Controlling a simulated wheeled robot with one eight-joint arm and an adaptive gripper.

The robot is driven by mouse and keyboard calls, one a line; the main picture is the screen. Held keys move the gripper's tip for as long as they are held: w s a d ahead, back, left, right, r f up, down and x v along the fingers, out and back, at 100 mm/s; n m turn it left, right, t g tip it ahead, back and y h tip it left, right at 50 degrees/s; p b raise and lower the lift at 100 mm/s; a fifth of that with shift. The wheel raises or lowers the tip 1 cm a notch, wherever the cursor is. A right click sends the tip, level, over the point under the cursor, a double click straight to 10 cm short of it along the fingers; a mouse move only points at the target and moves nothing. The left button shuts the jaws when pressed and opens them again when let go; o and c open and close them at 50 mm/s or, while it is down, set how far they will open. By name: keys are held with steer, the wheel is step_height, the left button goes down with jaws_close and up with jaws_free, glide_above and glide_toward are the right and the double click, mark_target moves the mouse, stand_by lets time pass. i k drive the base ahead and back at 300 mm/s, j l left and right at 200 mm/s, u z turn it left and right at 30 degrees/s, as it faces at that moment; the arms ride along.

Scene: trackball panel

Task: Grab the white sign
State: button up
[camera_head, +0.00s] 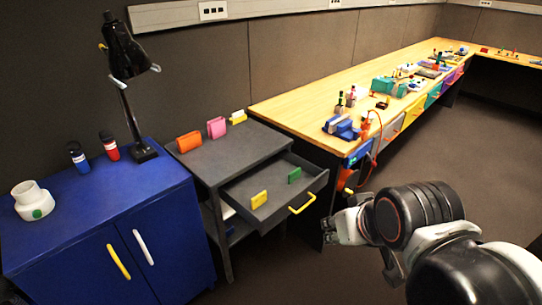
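I cannot clearly make out a white sign. A pale piece (227,210) shows partly on the shelf below the drawer of the grey cart (222,165), too hidden to identify. Upright coloured signs stand on the cart top: orange (189,142), pink (217,128) and yellow (238,117). A yellow sign (259,199) and a green sign (294,175) stand in the open drawer (275,190). My gripper (330,228) is right of the drawer, apart from the signs. Its fingers are too small and turned to judge their opening.
The drawer with its yellow handle (302,204) juts out toward my arm. A blue cabinet (100,215) at left bears a black lamp (127,60), two bottles and a white jar (33,201). A long wooden bench (300,105) holds tools. Floor at right is clear.

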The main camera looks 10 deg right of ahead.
mark_target(235, 115)
steer(key=i+j+z, duration=0.15)
steer(key=i+j, duration=0.65)
steer(key=i+j+z, duration=0.15)
steer(key=i+j, duration=0.6)
steer(key=j, duration=0.2)
